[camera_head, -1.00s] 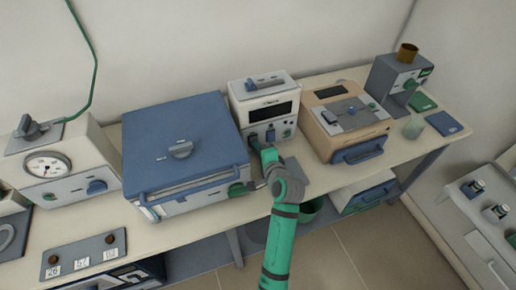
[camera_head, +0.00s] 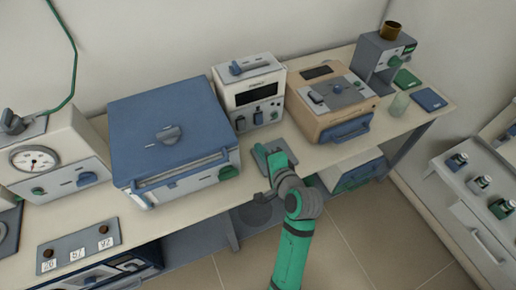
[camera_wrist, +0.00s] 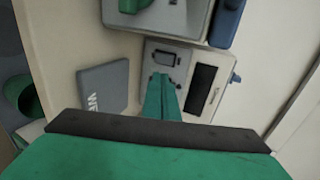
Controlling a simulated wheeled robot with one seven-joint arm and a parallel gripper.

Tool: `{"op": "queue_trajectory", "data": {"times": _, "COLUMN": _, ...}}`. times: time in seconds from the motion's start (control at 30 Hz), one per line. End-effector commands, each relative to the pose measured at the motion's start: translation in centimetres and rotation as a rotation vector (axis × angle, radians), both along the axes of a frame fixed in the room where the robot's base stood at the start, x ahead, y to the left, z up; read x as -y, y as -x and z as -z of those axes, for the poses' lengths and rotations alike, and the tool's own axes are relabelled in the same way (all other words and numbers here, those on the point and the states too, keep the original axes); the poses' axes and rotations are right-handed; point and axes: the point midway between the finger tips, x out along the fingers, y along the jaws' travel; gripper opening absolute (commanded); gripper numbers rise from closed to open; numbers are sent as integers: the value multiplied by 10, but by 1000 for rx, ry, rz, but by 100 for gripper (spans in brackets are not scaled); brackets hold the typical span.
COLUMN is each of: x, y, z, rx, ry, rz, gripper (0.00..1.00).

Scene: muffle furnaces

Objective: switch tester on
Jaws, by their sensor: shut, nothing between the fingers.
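The tester (camera_head: 250,71) appears to be the white box with a dark display at the back middle of the bench. Dark switches (camera_head: 240,124) and a small green part sit low on its front. My green gripper (camera_head: 262,150) is in front of the tester and below its front panel, shut and empty. The tester also shows in the wrist view (camera_wrist: 222,92), with its dark display and grey control panel. The switch position is not clear.
A blue-lidded furnace (camera_head: 165,120) stands left of the tester and a tan device (camera_head: 335,120) right of it. A grey plate (camera_wrist: 103,90) lies on the bench before the tester. A gauge box (camera_head: 60,155) stands far left.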

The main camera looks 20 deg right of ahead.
Motion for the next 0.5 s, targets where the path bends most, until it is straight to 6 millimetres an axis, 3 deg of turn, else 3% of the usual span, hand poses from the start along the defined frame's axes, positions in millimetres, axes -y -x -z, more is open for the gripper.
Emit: {"op": "queue_trajectory", "data": {"times": 0.5, "x": -3, "y": 2, "z": 9, "rx": -39, "ry": -1, "rz": -1, "gripper": 0}}
